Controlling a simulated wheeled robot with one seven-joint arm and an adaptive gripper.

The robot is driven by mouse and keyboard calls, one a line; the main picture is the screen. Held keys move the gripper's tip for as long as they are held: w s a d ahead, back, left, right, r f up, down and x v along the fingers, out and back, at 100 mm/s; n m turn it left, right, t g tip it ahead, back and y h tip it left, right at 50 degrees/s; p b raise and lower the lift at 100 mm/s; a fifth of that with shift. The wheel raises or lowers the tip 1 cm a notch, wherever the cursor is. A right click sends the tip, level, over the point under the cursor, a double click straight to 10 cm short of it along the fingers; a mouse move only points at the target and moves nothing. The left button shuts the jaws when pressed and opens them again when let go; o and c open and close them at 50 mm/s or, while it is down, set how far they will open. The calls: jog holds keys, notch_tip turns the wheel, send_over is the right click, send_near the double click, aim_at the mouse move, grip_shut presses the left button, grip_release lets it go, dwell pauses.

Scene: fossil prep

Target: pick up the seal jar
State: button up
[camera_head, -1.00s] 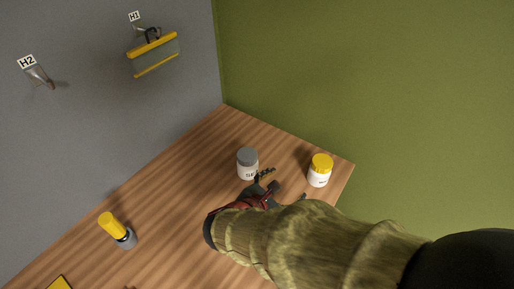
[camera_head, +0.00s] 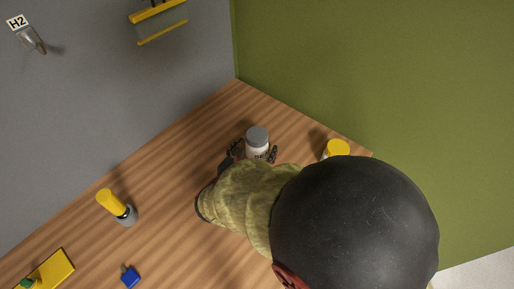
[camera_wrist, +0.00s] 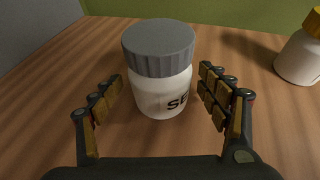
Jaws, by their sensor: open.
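The seal jar (camera_head: 257,141) is white with a ribbed grey lid and stands upright on the wooden table. In the wrist view the jar (camera_wrist: 160,90) shows dark letters starting "SE" on its front. My gripper (camera_wrist: 162,90) is open, with one finger on each side of the jar and a visible gap on both sides. In the head view my gripper (camera_head: 254,152) is partly hidden by my arm, with its fingertips beside the jar.
A white jar with a yellow lid (camera_head: 337,148) stands to the right; it also shows in the wrist view (camera_wrist: 302,55). A yellow-and-grey tool (camera_head: 116,207), a blue object (camera_head: 130,277) and a yellow block (camera_head: 52,270) lie to the left. Walls close off the back.

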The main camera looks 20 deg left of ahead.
jog(key=shift+w+f, duration=0.15)
jog(key=shift+w, duration=0.3)
jog(key=shift+c, duration=0.5)
jog(key=c, duration=1.3)
